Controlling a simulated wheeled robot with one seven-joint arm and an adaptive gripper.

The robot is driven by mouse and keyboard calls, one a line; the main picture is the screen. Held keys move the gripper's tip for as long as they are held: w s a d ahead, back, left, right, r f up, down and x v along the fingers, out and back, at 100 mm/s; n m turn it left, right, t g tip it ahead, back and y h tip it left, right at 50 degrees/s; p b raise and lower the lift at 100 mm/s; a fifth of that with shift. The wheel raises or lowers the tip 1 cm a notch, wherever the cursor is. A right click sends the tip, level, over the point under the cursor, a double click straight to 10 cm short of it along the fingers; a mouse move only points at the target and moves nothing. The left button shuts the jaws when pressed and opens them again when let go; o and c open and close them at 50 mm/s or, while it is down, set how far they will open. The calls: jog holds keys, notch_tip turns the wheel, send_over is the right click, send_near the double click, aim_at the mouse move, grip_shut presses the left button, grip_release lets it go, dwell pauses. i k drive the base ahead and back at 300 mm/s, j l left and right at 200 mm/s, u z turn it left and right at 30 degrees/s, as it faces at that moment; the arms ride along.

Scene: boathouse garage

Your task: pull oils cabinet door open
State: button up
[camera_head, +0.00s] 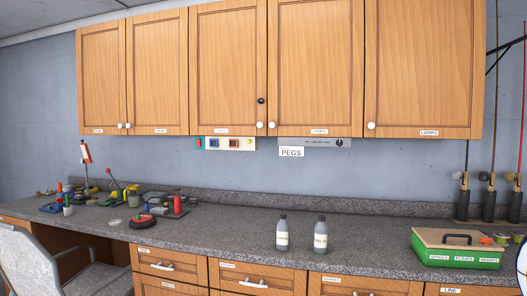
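A row of wooden wall cabinets with several doors hangs above the counter, and all of the doors look shut. A small dark round fitting (261,100) sits above the third door's knob. Small white labels lie along the doors' lower edges; only LAMPS (429,132) on the far right door reads clearly. I cannot tell which label says oils. My gripper is not in view.
A grey speckled counter (225,238) runs below, with two bottles (282,234) (320,236) near its front and clutter at left. A green box (458,249) and fishing rods stand at right. A grey chair (45,265) is at lower left.

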aim_at(228, 41)
jog(key=i+j+z, duration=0.15)
jog(key=i+j, duration=0.25)
jog(key=i+j+z, duration=0.1)
jog(key=i+j, duration=0.25)
jog(key=j, duration=0.15)
jog(key=i+j+z, duration=0.15)
jog(key=i+j, duration=0.2)
jog(key=j, duration=0.15)
